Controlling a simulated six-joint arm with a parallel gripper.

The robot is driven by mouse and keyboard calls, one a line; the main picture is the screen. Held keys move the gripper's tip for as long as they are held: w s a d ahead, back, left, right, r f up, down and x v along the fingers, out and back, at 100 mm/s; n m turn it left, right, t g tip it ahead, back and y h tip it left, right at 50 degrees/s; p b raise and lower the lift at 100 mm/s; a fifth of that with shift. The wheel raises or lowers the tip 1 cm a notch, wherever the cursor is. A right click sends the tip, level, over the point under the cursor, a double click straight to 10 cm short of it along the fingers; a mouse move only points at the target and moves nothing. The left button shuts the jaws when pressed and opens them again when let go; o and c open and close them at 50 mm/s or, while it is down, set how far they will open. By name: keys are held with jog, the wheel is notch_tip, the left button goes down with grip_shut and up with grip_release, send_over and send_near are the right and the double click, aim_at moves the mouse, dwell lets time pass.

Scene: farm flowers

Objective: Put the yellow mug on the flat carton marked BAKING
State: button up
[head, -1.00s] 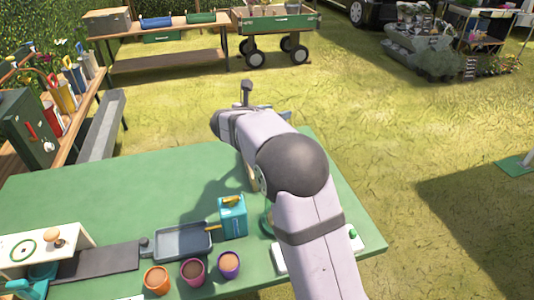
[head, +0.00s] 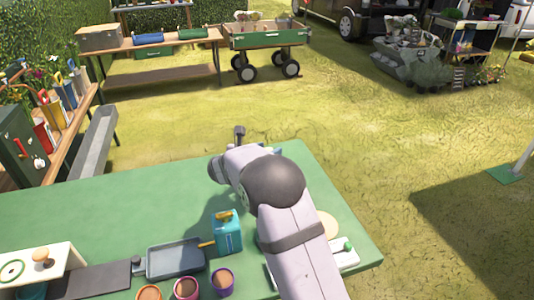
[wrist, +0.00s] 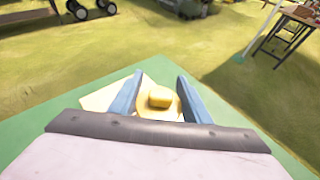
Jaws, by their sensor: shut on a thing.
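In the wrist view, the yellow mug (wrist: 160,99) sits between the two blue fingers of my gripper (wrist: 157,94), which is shut on it. A flat cream surface (wrist: 101,97) shows beside and behind the left finger, at the table's far edge. It may be the flat carton, but no BAKING marking is readable, and I cannot tell whether the mug touches it. In the head view, my arm hides the mug, and only a bit of blue shows at my gripper (head: 277,150).
A round cream piece (head: 327,222) lies right of my arm. The table's left middle is clear.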

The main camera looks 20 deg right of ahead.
jog(key=shift+f, duration=0.6)
jog(key=shift+f, duration=0.1)
jog(key=o, duration=1.4)
jog(key=shift+s+a+r, duration=0.2)
jog(key=shift+a, duration=0.05)
jog(key=b+v, duration=0.1)
jog(key=v, duration=1)
jog(key=shift+s+a, duration=0.15)
jog(key=shift+s, duration=0.05)
